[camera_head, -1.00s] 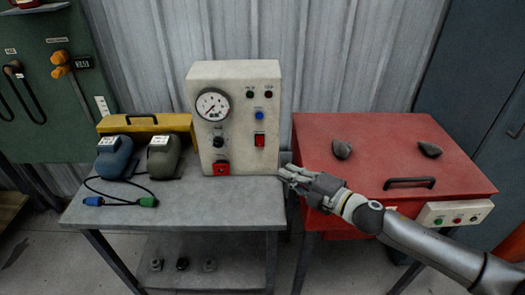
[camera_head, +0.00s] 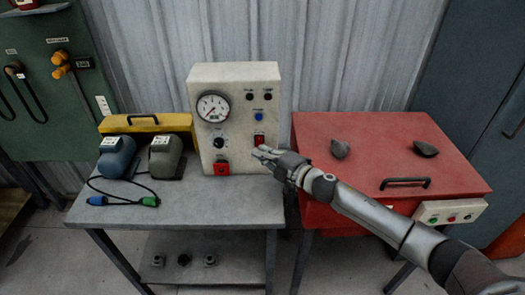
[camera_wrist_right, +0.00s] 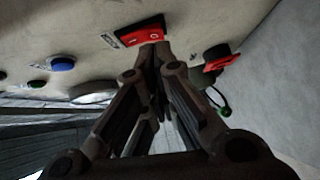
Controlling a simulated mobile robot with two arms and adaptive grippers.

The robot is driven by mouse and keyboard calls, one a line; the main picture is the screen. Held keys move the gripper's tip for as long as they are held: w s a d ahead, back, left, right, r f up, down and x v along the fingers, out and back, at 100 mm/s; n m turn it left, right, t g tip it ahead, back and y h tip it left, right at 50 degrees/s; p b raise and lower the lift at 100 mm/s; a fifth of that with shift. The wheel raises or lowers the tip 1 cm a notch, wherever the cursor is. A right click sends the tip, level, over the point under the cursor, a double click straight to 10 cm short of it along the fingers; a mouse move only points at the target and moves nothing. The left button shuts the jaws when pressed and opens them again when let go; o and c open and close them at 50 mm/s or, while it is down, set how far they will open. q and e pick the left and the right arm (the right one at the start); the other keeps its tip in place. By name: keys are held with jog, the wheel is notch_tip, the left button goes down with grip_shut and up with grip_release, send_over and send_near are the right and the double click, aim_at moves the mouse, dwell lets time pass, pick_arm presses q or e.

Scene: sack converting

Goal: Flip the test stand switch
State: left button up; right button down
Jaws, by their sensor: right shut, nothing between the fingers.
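The test stand (camera_head: 208,152) is a cream upright panel with a gauge, knobs and lamps, standing on the grey bench. Its red rocker switch (camera_head: 259,140) is on the right side of the panel, below a blue button. In the right wrist view the switch (camera_wrist_right: 141,32) shows just beyond the fingertips. My right gripper (camera_head: 262,154) is shut and empty, with its tips just below and in front of the switch. In the wrist view the gripper (camera_wrist_right: 150,52) overlaps the switch's lower edge; I cannot tell whether it touches. My left gripper is not in view.
A red square knob (camera_head: 221,168) sits low on the panel, near the gripper. A red cabinet (camera_head: 380,150) stands to the right under my arm. Blue (camera_head: 116,158) and olive (camera_head: 165,160) units with cables lie left. The bench front (camera_head: 210,205) is clear.

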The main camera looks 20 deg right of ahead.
jog(key=shift+w, duration=0.35)
jog(key=shift+w+d+f+t+b, duration=0.15)
jog(key=shift+w+t+b, duration=0.15)
jog(key=shift+b, duration=0.85)
jog(key=shift+s+f, duration=0.1)
jog(key=shift+s, duration=0.05)
